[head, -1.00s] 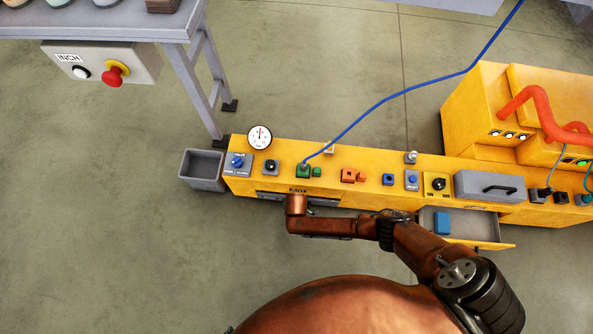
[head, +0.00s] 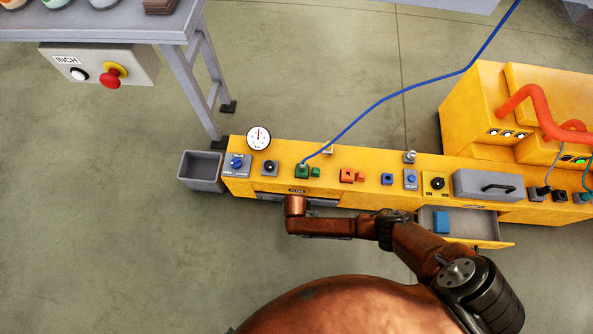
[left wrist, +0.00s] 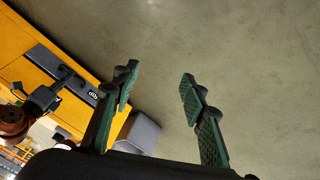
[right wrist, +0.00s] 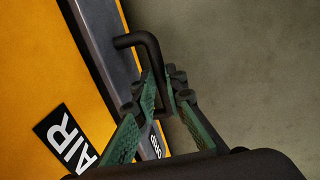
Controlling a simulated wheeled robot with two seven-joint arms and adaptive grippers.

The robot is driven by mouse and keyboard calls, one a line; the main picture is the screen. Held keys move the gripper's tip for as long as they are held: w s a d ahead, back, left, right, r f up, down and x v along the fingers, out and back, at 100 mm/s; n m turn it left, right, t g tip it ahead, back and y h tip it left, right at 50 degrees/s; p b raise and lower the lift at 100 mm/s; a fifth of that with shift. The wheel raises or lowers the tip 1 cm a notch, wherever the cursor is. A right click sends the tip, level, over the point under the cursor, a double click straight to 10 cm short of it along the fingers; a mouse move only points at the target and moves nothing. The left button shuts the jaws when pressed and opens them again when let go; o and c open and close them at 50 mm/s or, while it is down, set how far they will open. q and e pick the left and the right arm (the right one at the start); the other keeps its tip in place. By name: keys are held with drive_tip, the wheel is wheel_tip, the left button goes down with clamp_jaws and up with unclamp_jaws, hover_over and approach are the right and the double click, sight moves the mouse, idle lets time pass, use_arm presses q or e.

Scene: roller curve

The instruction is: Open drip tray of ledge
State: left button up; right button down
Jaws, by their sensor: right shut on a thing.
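The yellow ledge (head: 345,165) runs across the right half of the head view. The drip tray has a long grey front (right wrist: 92,32) low on the ledge's front side, with a black bar handle (right wrist: 140,38) and a "DRIP" label. In the right wrist view, my right gripper (right wrist: 163,92) is shut on this handle. In the head view my right arm hides the handle. The tray front (left wrist: 45,60) looks close to the ledge face; I cannot tell any gap. My left gripper (left wrist: 158,88) is open and empty over bare floor, and is outside the head view.
A drawer (head: 480,228) with a blue block (head: 441,223) stands open to the right of my right gripper. A grey bin (head: 202,171) stands at the ledge's left end. A blue hose (head: 385,96) rises from the ledge top. The floor in front, at left, is clear.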

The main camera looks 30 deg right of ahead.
use_arm(q)
drive_tip(key=shift+r, duration=0.1)
use_arm(e)
drive_tip(key=shift+s+a, duration=0.1)
use_arm(q)
drive_tip(key=s+a+r+g+y+p, duration=0.2)
drive_tip(key=s+a+r+g+p, duration=0.2)
drive_tip(key=s+r, duration=0.5)
drive_tip(key=shift+a+p, duration=0.95)
drive_tip(key=shift+a, duration=0.5)
use_arm(e)
drive_tip(key=s+a, duration=0.9)
drive_tip(key=s, duration=0.4)
drive_tip(key=shift+s, duration=0.2)
drive_tip(key=c, duration=2)
unclamp_jaws()
drive_tip(key=shift+o, duration=0.2)
drive_tip(key=shift+r, duration=0.1)
wheel_tip(320, 180, up, 12)
drive_tip(key=s+a, duration=0.1)
drive_tip(key=s, duration=0.1)
drive_tip(key=shift+f, duration=0.2)
drive_tip(key=shift+a, duration=0.1)
